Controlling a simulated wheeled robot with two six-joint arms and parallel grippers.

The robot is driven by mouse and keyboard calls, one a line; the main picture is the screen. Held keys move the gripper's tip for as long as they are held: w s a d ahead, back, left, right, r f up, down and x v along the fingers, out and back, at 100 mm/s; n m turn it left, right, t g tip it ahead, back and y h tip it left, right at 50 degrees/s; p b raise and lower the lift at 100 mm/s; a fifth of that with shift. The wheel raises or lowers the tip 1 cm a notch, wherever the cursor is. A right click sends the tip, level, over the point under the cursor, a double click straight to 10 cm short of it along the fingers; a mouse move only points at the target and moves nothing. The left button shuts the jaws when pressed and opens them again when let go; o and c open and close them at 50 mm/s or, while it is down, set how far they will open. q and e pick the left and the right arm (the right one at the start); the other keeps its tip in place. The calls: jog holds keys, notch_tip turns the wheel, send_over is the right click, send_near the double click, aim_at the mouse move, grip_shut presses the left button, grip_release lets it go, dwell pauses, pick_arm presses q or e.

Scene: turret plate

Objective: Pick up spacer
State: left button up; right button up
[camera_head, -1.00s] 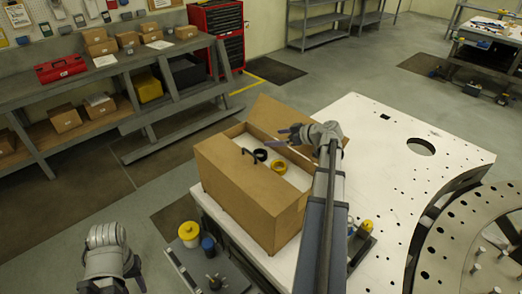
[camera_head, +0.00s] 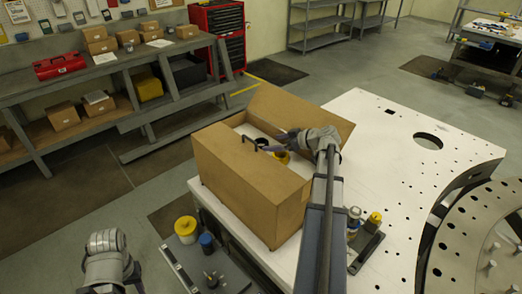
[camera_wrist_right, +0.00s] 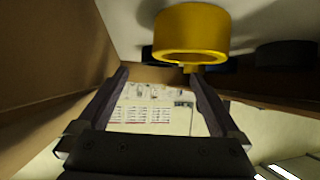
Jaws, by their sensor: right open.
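An open cardboard box (camera_head: 232,187) stands on the white plate. In it are a yellow ring-shaped part (camera_head: 281,157) and a black ring-like part (camera_head: 260,143); I cannot tell which is the spacer. My right gripper (camera_head: 271,147) is over the box opening and hides part of the yellow ring. In the right wrist view the right gripper (camera_wrist_right: 159,76) is open and empty, with the yellow ring (camera_wrist_right: 192,32) beyond its fingertips, apart from them. A dark part (camera_wrist_right: 287,55) lies to the right. My left gripper (camera_head: 111,284) is at the lower left, partly cut off.
The box walls and raised flap (camera_head: 300,115) surround the right gripper closely. A yellow-lidded container (camera_head: 186,229) and a blue-topped one (camera_head: 206,242) stand left of the box's front. The large white plate (camera_head: 385,130) is mostly clear to the right.

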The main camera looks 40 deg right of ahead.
aim_at(264, 143)
jog(key=b+x, duration=0.2)
jog(key=x, duration=0.3)
jog(key=shift+w+f+b, duration=0.1)
jog(key=shift+f+b, duration=0.05)
jog(key=shift+b, duration=0.25)
jog(key=shift+w+a+f, duration=0.15)
jog(key=shift+w, duration=0.3)
jog(key=c, duration=1.3)
notch_tip(264, 143, up, 10)
jog(key=p, duration=1)
